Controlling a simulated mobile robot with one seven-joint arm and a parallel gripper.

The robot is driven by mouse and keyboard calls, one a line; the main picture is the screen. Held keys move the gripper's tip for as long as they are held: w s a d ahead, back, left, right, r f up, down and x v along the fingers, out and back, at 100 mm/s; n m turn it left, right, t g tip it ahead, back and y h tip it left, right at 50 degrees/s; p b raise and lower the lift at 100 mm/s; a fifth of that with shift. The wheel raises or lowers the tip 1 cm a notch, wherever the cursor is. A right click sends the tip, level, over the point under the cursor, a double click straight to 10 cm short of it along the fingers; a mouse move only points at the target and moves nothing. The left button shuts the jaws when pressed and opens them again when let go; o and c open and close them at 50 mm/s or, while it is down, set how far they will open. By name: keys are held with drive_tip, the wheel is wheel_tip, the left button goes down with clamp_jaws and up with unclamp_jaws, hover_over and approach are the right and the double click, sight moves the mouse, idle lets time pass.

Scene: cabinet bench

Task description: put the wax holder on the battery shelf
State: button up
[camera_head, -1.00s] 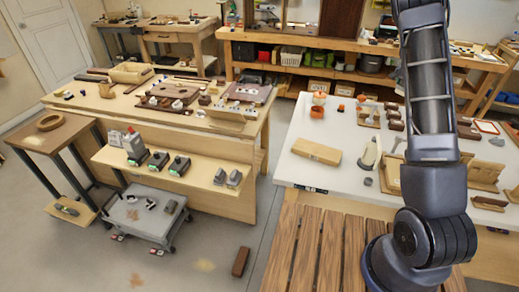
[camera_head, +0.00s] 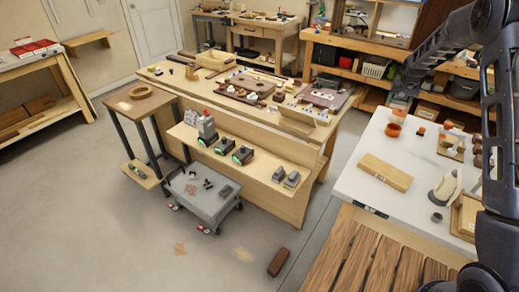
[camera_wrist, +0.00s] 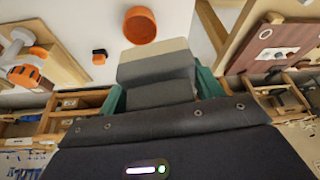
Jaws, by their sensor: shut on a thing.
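My gripper (camera_wrist: 160,90) is shut on a grey block with a pale tan end (camera_wrist: 155,70), held between its two teal fingers. This block seems to be the wax holder; its lower part is hidden by the gripper body. In the head view my gripper (camera_head: 399,101) hangs above the back left of the white table, small and dark, and the held block cannot be made out. The battery shelf (camera_head: 255,172) is the low wooden ledge along the front of the middle bench. It is well to the left of my gripper.
The shelf bears black-and-green chargers (camera_head: 243,155), a grey device (camera_head: 207,130) and grey blocks (camera_head: 286,175); bare wood lies between them. A grey cart (camera_head: 205,200) stands below. An orange cup (camera_wrist: 140,24) is near the held block in the wrist view. A brown block (camera_head: 278,262) lies on the floor.

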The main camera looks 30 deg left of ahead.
drive_tip(key=s+a+n+y, duration=0.15)
drive_tip(key=s+a, duration=0.25)
drive_tip(key=a, duration=0.5)
drive_tip(key=s+a+n, duration=0.3)
drive_tip(key=s+a, duration=0.2)
drive_tip(key=a, duration=0.3)
wheel_tip(320, 180, up, 6)
drive_tip(key=n+g+y, duration=0.2)
drive_tip(key=n+g, duration=0.3)
drive_tip(key=n, duration=0.6)
hover_over(261, 170)
drive_tip(key=d, duration=0.1)
wheel_tip(261, 170, down, 40)
drive_tip(key=shift+w+d+f, duration=0.15)
drive_tip(key=shift+f, duration=0.1)
drive_tip(key=o, duration=1.1)
drive_tip(key=shift+f, duration=0.15)
drive_tip(key=v, duration=1.2)
drive_tip(key=shift+s+d, duration=0.1)
drive_tip(key=shift+s, duration=0.1)
